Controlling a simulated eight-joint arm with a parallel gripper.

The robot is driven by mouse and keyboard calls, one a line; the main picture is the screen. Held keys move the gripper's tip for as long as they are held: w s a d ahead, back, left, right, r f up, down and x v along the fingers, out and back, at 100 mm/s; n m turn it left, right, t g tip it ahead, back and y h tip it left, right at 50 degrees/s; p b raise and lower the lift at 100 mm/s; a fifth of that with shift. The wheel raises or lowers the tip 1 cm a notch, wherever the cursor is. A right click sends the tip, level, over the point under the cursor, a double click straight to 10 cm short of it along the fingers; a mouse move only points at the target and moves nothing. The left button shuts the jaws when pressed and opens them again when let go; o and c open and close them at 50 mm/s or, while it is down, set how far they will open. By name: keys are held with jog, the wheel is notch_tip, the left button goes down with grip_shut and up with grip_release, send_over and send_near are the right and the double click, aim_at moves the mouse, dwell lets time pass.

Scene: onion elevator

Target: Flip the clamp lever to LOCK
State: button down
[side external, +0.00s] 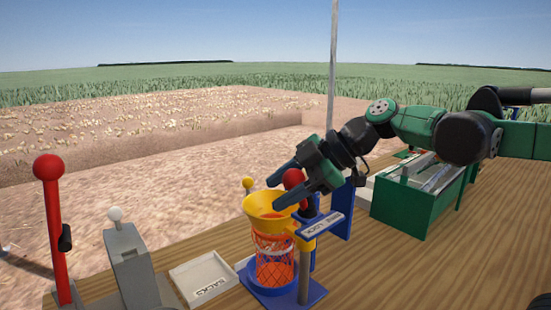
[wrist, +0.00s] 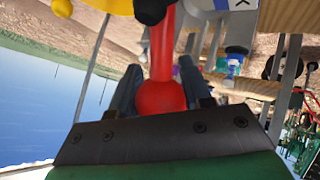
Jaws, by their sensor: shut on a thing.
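The clamp lever has a red ball knob (side external: 294,177) beside the yellow funnel ring (side external: 262,203). My gripper (side external: 275,192) reaches down over the ring from the upper right. In the wrist view its dark fingers (wrist: 160,85) are on both sides of the red knob (wrist: 160,98), shut on it. The red lever shaft runs from the knob toward the top of that view. A label plate with LOCK lettering (side external: 319,225) lies beside the ring; its other words are hard to read. The lever's pivot is hidden.
An orange net bag (side external: 273,258) hangs under the ring on a blue base (side external: 285,295). A tall red-knobbed lever (side external: 50,205) and a grey lever box (side external: 130,265) stand left. A white SACKS tray (side external: 205,280) lies between. A green bin (side external: 415,200) stands right. Bare deck lies front right.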

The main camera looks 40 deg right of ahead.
dwell(0.3)
jog(key=shift+c, duration=1.9)
grip_release()
jog(key=shift+v, duration=2.8)
jog(key=shift+s+a, duration=0.1)
